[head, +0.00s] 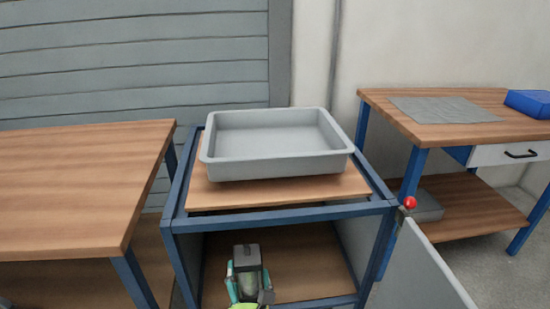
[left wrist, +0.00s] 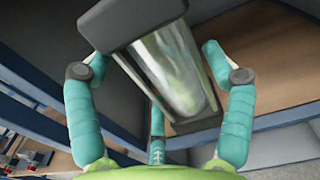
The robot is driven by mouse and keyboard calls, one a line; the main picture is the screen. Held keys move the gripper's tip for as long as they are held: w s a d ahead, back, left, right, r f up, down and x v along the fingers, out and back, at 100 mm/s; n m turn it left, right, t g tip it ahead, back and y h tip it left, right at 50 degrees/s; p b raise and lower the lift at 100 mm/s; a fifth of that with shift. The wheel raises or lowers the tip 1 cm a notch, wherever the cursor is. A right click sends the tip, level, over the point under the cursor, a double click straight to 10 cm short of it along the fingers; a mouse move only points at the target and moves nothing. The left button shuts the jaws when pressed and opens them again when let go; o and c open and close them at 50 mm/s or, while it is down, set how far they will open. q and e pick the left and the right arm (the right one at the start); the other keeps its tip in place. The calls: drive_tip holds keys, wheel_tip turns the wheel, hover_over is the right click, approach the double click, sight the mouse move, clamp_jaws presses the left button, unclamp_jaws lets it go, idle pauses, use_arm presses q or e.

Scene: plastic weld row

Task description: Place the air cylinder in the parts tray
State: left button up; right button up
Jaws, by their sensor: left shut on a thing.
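The air cylinder (head: 246,257), with a dark grey end cap and a clear glassy body, is held at the bottom middle of the head view. My left gripper (head: 247,284), with teal fingers, is shut on it. In the left wrist view the cylinder (left wrist: 166,75) stands tilted between the fingers of the gripper (left wrist: 160,74), its wide cap toward the camera. The parts tray (head: 280,168) is a light grey, empty, shallow bin on the wooden top of a blue-framed cabinet. The cylinder shows below the tray, in front of the cabinet's open lower space. My right gripper is not in view.
The blue cabinet frame (head: 290,213) has a front top rail between the gripper and the tray.

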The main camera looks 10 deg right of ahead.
use_arm(q)
drive_tip(key=s+a+r, duration=0.4)
drive_tip(key=a+r, duration=0.1)
drive_tip(key=a, duration=0.3)
drive_tip(key=s+a+r, duration=0.5)
drive_tip(key=a+r, duration=0.1)
drive_tip(key=a, duration=0.3)
